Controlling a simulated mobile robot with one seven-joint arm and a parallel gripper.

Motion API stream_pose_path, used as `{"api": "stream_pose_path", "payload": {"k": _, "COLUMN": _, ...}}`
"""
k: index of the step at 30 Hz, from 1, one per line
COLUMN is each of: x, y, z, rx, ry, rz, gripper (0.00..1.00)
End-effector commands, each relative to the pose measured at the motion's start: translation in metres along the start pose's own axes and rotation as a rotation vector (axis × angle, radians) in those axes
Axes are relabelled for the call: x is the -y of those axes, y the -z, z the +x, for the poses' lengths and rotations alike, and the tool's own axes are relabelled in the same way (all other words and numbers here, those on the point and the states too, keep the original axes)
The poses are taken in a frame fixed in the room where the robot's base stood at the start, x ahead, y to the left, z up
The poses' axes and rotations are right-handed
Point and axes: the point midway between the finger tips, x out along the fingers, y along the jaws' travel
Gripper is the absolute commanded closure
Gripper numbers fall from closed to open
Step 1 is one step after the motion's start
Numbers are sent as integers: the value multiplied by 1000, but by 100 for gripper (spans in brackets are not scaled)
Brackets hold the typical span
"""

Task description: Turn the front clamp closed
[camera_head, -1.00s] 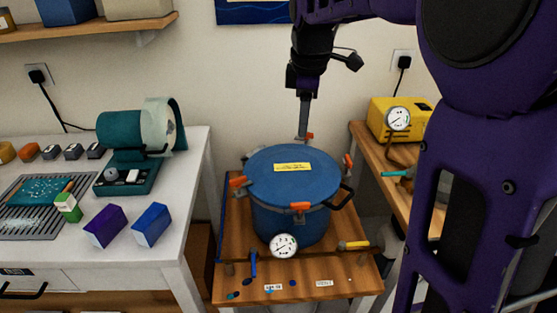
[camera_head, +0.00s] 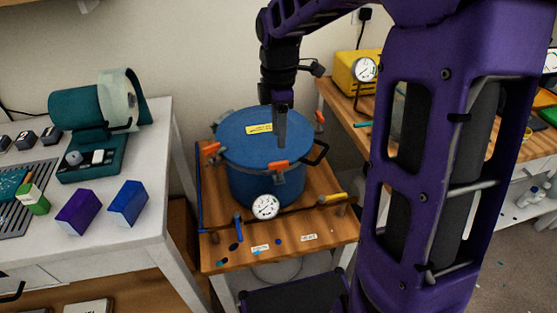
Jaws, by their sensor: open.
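The blue pressure pot (camera_head: 232,140) stands on a wooden stand, with its lid on and a yellow label (camera_head: 259,128) on top. The front clamp (camera_head: 278,165) is an orange piece at the lid's front rim. Its exact turn is hard to read at this size. Another orange clamp (camera_head: 212,149) sits at the left rim and one (camera_head: 319,117) at the right rear. My gripper (camera_head: 281,142) points down over the lid, with its fingertips just above and behind the front clamp. It is open and seen edge-on, so the gap does not show. It hides part of the lid.
A round gauge (camera_head: 265,207) is at the pot's front, and a black handle (camera_head: 317,153) sticks out right. A yellow-handled tool (camera_head: 332,198) lies on the stand (camera_head: 215,257). The white bench (camera_head: 150,200) is left; a yellow machine (camera_head: 352,72) stands behind right.

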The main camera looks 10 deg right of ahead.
Motion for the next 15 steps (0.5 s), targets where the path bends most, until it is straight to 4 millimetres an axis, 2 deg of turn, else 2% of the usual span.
{"api": "stream_pose_path", "payload": {"k": 1, "x": 1, "y": 0, "z": 15, "rx": -1, "ry": 4, "rz": 0, "gripper": 55}}
{"api": "stream_pose_path", "payload": {"k": 6, "x": 0, "y": 0, "z": 50, "rx": -1, "ry": 4, "rz": -1, "gripper": 55}}
{"api": "stream_pose_path", "payload": {"k": 10, "x": 0, "y": 1, "z": 69, "rx": -1, "ry": 2, "rz": 0, "gripper": 55}}
{"api": "stream_pose_path", "payload": {"k": 15, "x": 0, "y": 0, "z": 83, "rx": 0, "ry": -1, "rz": 0, "gripper": 55}}
